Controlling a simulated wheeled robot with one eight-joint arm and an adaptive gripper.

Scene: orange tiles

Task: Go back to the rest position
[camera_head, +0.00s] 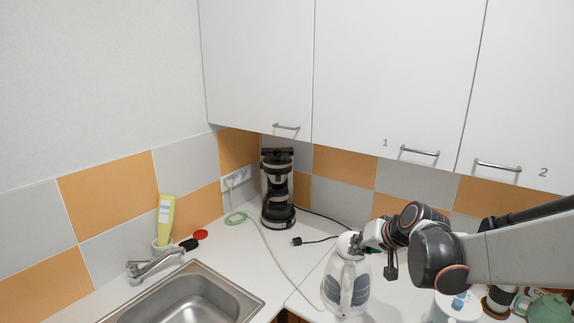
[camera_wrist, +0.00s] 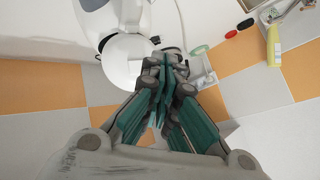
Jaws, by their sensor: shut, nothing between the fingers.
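My arm reaches in from the right in the head view, above the worktop. My gripper (camera_head: 362,243) is at the top of a white kettle-like appliance (camera_head: 347,287), close to its upper part. In the wrist view, the gripper's green-sided fingers (camera_wrist: 166,64) are together at the tips with nothing between them. The white appliance (camera_wrist: 125,48) lies just beyond and to the left of the fingertips there. I cannot tell whether the fingers touch it.
A coffee machine (camera_head: 278,190) stands in the corner. A sink (camera_head: 190,295) is at the lower left, with a tap (camera_head: 150,264) and a yellow bottle (camera_head: 165,220). A mug (camera_head: 455,305) and a green teapot (camera_head: 545,308) stand at the right. White cabinets (camera_head: 390,70) hang above.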

